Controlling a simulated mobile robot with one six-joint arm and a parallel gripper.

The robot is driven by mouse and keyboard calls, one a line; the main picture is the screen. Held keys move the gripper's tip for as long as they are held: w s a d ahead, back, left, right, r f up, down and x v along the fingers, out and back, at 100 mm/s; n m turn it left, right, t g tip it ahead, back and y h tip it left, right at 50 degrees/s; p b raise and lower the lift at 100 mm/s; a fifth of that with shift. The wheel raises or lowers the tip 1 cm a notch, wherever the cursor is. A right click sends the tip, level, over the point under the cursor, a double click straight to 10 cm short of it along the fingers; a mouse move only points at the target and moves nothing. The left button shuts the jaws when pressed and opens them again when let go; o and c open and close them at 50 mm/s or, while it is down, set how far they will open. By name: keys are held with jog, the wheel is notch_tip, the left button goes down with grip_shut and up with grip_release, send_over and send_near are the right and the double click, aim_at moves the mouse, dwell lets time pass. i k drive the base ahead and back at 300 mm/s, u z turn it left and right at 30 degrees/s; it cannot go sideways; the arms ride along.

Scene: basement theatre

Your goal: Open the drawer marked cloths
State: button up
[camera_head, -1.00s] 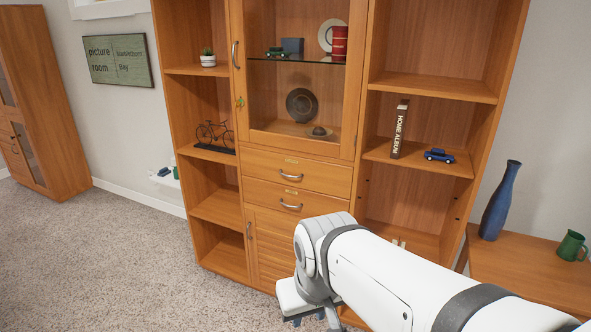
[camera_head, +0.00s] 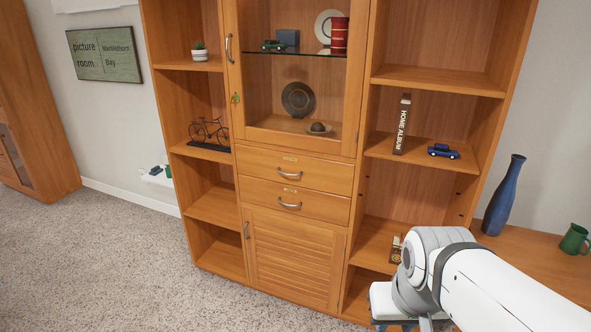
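Two shut wooden drawers sit one above the other in the middle of the tall cabinet, below the glass door. The upper drawer (camera_head: 320,174) and the lower drawer (camera_head: 318,204) each have a curved metal handle and a small yellowish label above it. The labels are too small to read, so I cannot tell which is marked cloths. My white arm comes in from the lower right, and my gripper (camera_head: 408,326) is at the bottom edge, below and to the right of the drawers and apart from them. Its fingers are mostly cut off.
A slatted lower door (camera_head: 293,255) is shut beneath the drawers. Open shelves flank it, holding a bicycle model (camera_head: 208,133), a blue toy car (camera_head: 443,151) and an album (camera_head: 402,124). A side table with a blue vase (camera_head: 503,197) stands right. Carpet (camera_head: 120,260) is clear at left.

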aim_at(328, 176)
jog(key=u, duration=0.05)
jog(key=i, duration=1)
jog(key=z, duration=0.05)
